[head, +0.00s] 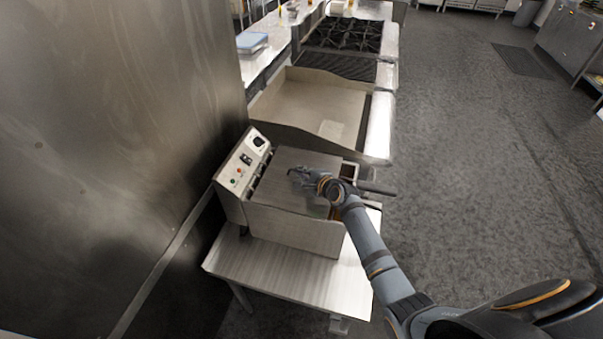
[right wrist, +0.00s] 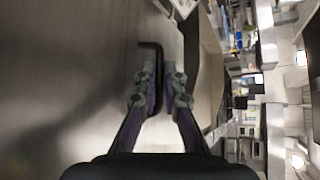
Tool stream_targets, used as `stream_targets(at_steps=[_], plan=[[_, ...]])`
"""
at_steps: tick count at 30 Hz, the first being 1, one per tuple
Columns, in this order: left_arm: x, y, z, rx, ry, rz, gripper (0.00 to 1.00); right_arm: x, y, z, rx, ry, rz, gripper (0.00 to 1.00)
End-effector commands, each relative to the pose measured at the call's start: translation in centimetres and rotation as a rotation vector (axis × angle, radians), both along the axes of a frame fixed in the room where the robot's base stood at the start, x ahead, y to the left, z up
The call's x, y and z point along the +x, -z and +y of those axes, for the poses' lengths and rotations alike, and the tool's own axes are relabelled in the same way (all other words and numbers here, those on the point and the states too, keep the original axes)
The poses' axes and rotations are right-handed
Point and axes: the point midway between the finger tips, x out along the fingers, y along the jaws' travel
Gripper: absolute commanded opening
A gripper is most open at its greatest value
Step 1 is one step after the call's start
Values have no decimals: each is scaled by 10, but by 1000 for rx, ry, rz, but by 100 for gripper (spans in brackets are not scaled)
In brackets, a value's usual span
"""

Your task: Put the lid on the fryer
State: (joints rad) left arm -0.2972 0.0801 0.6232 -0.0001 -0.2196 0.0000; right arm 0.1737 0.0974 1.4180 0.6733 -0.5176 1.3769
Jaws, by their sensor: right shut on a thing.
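The fryer (head: 292,229) is a steel box with a control panel (head: 245,162) on its left side. It stands on a small metal table. The lid (head: 305,161) is a flat grey plate over most of the fryer top. An uncovered strip (head: 348,170) shows at the right edge; whether the lid is fully seated I cannot tell. My right gripper (head: 300,175) is over the lid and shut on its dark handle, which shows in the right wrist view (right wrist: 151,46) between the fingers (right wrist: 160,78). My left gripper is not in view.
A dark handle (head: 378,189) sticks out at the fryer's right. The small table (head: 290,281) has bare room in front. A flat griddle (head: 310,105) and a burner stove (head: 345,35) stand behind. A steel wall (head: 120,130) is close on the left; open floor lies right.

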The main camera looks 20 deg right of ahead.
Motion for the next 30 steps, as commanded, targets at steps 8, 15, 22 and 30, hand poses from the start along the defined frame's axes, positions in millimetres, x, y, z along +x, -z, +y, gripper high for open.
stream_targets(at_steps=[8,15,22,30], plan=[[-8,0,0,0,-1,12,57,1,-3,0,0,0,-4,0],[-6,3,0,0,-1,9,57,1,1,0,0,0,-3,0],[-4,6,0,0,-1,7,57,1,6,0,0,0,-3,0],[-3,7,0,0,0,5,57,1,8,0,0,0,-3,21]])
